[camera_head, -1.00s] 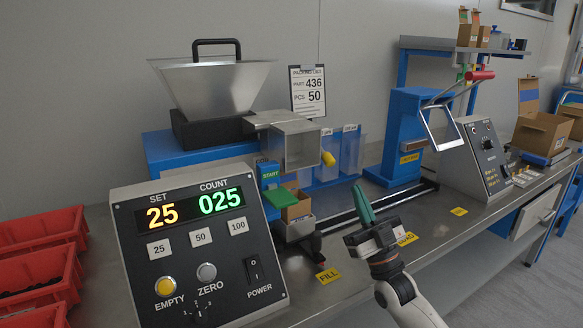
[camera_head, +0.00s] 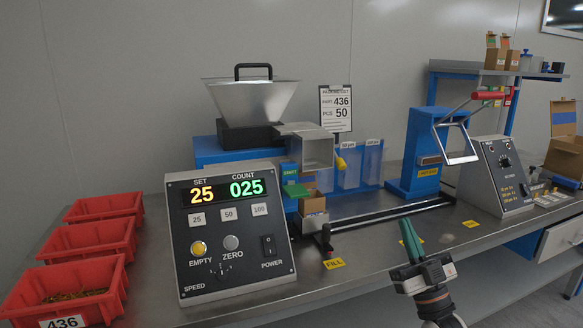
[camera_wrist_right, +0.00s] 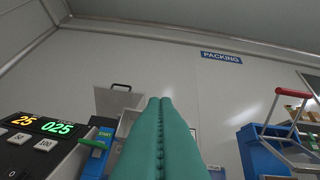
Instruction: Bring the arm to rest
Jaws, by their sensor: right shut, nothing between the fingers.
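My right gripper (camera_head: 410,240) is at the lower right of the middle in the head view, at the front of the bench. Its green fingers point up and are pressed together, with nothing between them. In the right wrist view the shut green fingers (camera_wrist_right: 160,130) fill the lower middle, pointing up toward the wall. It is to the right of the yellow FILL label (camera_head: 334,264) and apart from the machines. My left gripper is in neither view.
A counter panel (camera_head: 230,245) reading SET 25 and COUNT 025 stands left of the gripper. Behind are a hopper (camera_head: 250,100) and a blue lever press (camera_head: 422,150). Red bins (camera_head: 105,208) stand at the left; a sealer control box (camera_head: 497,175) is at the right.

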